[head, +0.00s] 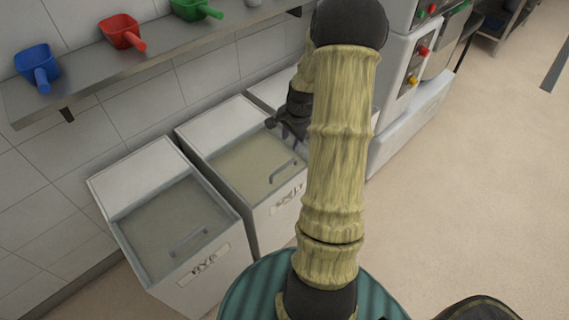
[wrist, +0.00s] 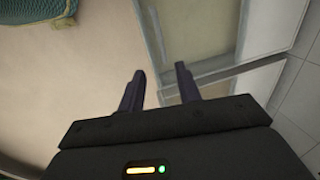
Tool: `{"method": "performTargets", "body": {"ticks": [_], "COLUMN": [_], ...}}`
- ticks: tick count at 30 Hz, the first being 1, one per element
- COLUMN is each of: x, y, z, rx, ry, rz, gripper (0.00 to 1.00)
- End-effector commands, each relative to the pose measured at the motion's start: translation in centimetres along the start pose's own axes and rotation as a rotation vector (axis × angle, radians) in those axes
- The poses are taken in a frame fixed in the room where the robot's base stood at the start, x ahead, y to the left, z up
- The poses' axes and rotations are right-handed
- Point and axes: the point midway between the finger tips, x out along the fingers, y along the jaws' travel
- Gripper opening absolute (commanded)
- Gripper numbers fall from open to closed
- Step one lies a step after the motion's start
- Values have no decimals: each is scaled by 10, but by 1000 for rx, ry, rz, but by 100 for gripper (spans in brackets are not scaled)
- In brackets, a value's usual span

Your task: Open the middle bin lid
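The middle bin (head: 232,126) is a white box between two similar bins. Its beige sloping lid (head: 245,165) looks shut, with a grey bar handle (head: 283,172) near its front edge. Its front label is partly hidden by my arm. My gripper (head: 284,127) is dark and hangs over the far right part of this bin, beyond the handle. In the wrist view my gripper (wrist: 160,71) has its two fingers apart with nothing between them.
The left bin (head: 130,172), labelled RYE, is shut. A third bin (head: 268,90) is mostly behind my arm. A wall shelf (head: 150,62) with blue, red and green scoops runs above. A white machine (head: 405,120) stands at right. Open floor (head: 480,180) lies right.

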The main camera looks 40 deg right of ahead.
Motion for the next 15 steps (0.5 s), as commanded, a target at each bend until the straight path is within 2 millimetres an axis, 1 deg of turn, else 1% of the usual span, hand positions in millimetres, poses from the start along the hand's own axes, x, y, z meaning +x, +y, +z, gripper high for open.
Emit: {"method": "performTargets", "body": {"ticks": [1,15], "x": [9,91], "y": [1,1], "z": [1,1], "rx": [-1,-2], "ry": [-3,-2], "rz": [2,2], "gripper": [34,34]}}
